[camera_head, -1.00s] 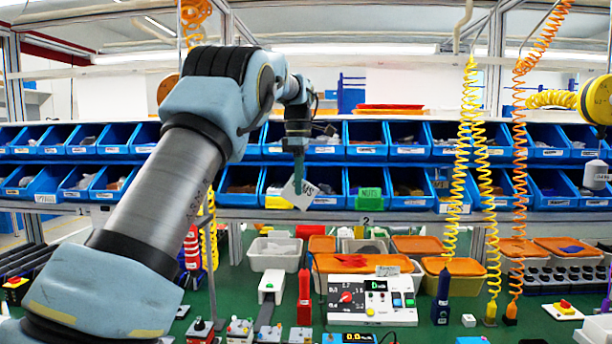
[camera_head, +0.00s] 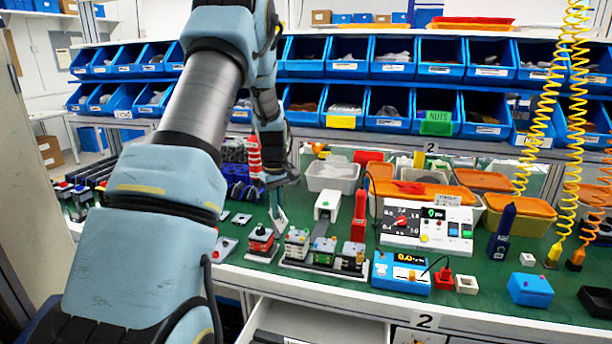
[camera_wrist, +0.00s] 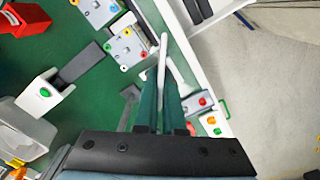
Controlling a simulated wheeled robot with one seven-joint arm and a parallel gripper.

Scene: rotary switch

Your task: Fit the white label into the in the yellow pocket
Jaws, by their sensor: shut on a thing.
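The white label (camera_head: 281,222) is held low over the green bench, hanging from my gripper (camera_head: 277,208). In the wrist view the label (camera_wrist: 162,58) shows nearly edge-on, as a thin white strip between the green fingers of my gripper (camera_wrist: 160,95), which are shut on it. Its printed face cannot be read now. The yellow pocket (camera_head: 341,122) is on the front of a blue bin in the lower bin row, above and to the right of my gripper. It looks empty, and my gripper is well apart from it.
Switch boxes (camera_head: 298,244) stand close to the label on the bench. A red bottle (camera_head: 359,215) and a white dial panel (camera_head: 427,224) stand to the right. A green NUTS pocket (camera_head: 437,122) is right of the yellow one. An open drawer (camera_head: 318,322) is below the bench.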

